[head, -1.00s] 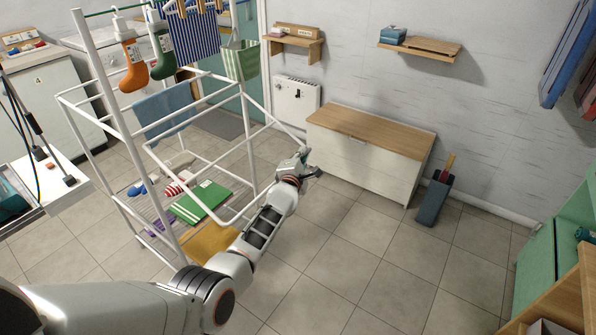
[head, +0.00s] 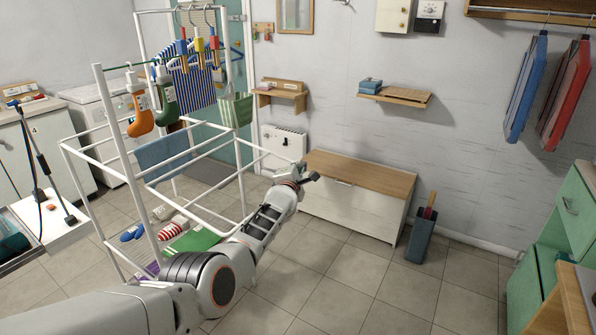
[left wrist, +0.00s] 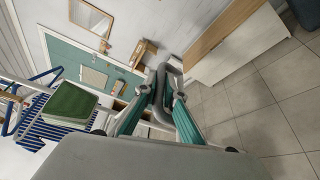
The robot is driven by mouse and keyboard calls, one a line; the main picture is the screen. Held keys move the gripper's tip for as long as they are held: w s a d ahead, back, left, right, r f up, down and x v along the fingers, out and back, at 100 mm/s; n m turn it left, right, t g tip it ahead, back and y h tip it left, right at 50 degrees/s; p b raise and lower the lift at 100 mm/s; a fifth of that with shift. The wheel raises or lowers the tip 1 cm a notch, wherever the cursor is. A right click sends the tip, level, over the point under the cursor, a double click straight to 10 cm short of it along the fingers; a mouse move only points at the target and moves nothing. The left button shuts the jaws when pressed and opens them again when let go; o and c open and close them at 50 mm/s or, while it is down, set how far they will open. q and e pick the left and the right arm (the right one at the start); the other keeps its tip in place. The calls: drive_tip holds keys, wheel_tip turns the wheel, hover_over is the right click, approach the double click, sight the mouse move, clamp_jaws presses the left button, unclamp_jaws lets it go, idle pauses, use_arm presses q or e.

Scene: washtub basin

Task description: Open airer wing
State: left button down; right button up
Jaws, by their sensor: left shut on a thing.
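The airer (head: 121,145) is a white tube frame standing on the floor at left in the head view, with a tall rack at its back. Its wing (head: 252,144), a frame of thin white bars, reaches out to the right, roughly level. My left gripper (head: 303,174) is at the wing's outer right end. In the left wrist view the fingers of this gripper (left wrist: 162,88) are closed together around a bar; the exact contact is partly hidden by the fingers. My right gripper is not in view.
Socks, a striped cloth and a blue towel (head: 163,151) hang on the airer; more laundry lies on its lower shelf. A low wooden-topped chest (head: 361,173) stands just behind the gripper. Tiled floor (head: 345,275) is clear at front right. A green cabinet (head: 540,280) stands far right.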

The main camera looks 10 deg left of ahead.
use_arm(q)
drive_tip(key=shift+d+f, duration=0.1)
drive_tip(key=shift+f, duration=0.15)
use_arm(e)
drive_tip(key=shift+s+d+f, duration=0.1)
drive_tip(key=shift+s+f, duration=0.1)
use_arm(q)
drive_tip(key=c, duration=2.1)
unclamp_jaws()
drive_tip(key=shift+s, duration=0.1)
drive_tip(key=shift+c, duration=0.2)
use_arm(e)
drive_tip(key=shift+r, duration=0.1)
use_arm(q)
drive_tip(key=shift+s, duration=0.1)
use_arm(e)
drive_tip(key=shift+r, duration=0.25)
